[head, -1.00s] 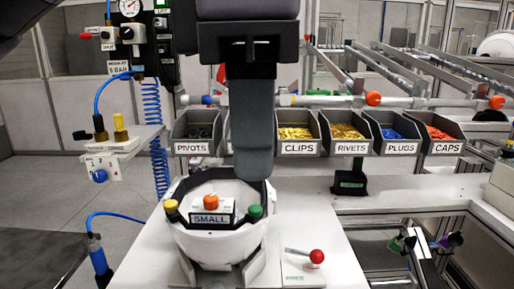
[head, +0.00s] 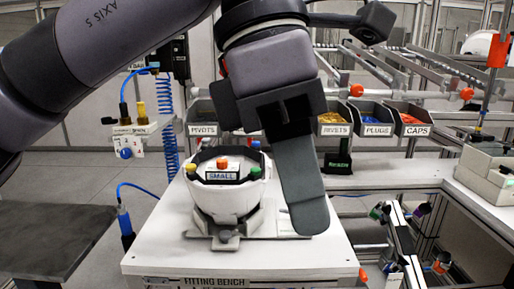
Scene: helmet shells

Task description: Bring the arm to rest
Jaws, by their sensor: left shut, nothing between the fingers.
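My left arm comes in from the upper left across the view. Its gripper (head: 308,218) points down, slightly tilted, with its fingers together and nothing held. It is in front of the right part of the fitting bench (head: 160,255), apart from the helmet shell. The white helmet shell (head: 222,203) sits upside down in a grey holder on the bench, left of the gripper. A box labelled SMALL (head: 220,176) shows in its opening, with coloured knobs around it. My right gripper does not show.
Labelled bins stand in a row behind, including PIVOTS (head: 203,129), RIVETS (head: 336,129), PLUGS (head: 377,129) and CAPS (head: 416,130); my gripper hides others. A dark table (head: 45,235) is at the lower left. A blue coiled hose (head: 170,120) hangs at the left.

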